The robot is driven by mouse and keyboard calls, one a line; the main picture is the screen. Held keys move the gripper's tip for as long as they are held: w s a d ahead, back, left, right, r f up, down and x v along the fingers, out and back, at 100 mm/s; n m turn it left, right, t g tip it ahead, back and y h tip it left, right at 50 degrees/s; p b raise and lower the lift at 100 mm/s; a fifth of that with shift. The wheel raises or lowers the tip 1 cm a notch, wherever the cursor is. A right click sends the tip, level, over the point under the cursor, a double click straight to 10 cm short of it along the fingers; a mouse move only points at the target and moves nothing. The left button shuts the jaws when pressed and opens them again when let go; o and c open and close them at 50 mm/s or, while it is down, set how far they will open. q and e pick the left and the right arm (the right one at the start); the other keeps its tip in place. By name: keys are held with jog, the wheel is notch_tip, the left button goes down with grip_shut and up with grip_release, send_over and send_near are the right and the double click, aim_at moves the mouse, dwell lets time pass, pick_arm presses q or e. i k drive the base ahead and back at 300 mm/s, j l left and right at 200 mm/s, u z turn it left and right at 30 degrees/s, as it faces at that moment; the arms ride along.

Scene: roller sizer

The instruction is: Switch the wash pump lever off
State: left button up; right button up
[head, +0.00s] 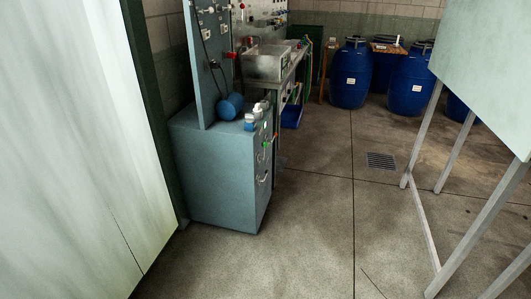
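A blue-grey cabinet (218,175) stands left of the middle, with a tall panel (204,60) rising from its back. Its narrow right-hand face is seen at a steep angle and carries small fittings, among them a green light and pale handle-like parts (263,178). I cannot tell which fitting, if any, is the wash pump lever, nor its position; labels are too small to read. A blue cylinder (230,106), perhaps a motor or pump, lies on the cabinet top beside small white and blue items (252,120). Neither gripper is in view.
A large pale panel (70,140) fills the left side. A metal basin (265,65) stands behind the cabinet. Blue drums (350,75) stand at the back. A grey-legged frame (468,235) stands at right. The concrete floor (310,220) between is clear, with a drain grate (381,161).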

aim_at(264, 144)
jog(key=i+l, duration=0.25)
jog(key=i, duration=0.25)
jog(key=i+l+u, duration=0.1)
jog(key=i, duration=0.4)
jog(key=i+l, duration=0.65)
jog(key=i, duration=0.3)
jog(key=u, duration=0.05)
